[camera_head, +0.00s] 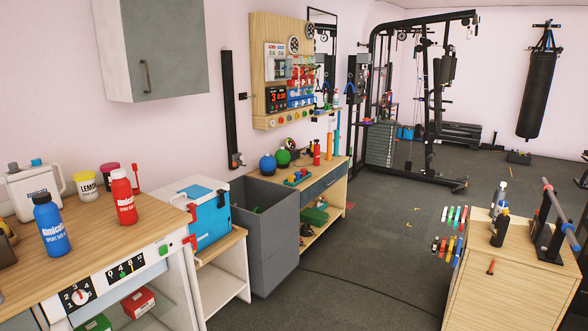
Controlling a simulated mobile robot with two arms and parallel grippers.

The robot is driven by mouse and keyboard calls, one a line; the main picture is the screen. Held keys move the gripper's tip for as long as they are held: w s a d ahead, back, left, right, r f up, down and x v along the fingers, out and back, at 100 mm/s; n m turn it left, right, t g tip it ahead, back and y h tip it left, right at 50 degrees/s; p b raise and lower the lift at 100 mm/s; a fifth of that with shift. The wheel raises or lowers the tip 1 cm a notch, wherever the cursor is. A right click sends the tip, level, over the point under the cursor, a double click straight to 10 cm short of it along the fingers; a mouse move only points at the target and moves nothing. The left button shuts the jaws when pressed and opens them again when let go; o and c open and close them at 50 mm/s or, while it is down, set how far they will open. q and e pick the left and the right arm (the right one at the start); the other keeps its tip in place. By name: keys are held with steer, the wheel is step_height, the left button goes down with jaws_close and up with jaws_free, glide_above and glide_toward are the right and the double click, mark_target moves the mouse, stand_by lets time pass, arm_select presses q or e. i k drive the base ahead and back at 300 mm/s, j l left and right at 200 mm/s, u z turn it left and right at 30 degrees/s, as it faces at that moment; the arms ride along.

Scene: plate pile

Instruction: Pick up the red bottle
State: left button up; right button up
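A smaller red bottle (317,153) stands on a farther wooden bench. Neither of my grippers is in view.
A white jug (33,193) and a yellow-lidded tub (87,187) stand behind the bottles. A blue and white cooler (209,219) sits right of the counter, beside a grey bin (266,245). A wooden cabinet (511,285) stands at right. The middle floor (375,250) is mostly clear.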

mark_target(124, 202)
steer(key=k+j+u, duration=0.1)
steer(key=j+u, duration=0.8)
steer(key=j, duration=0.25)
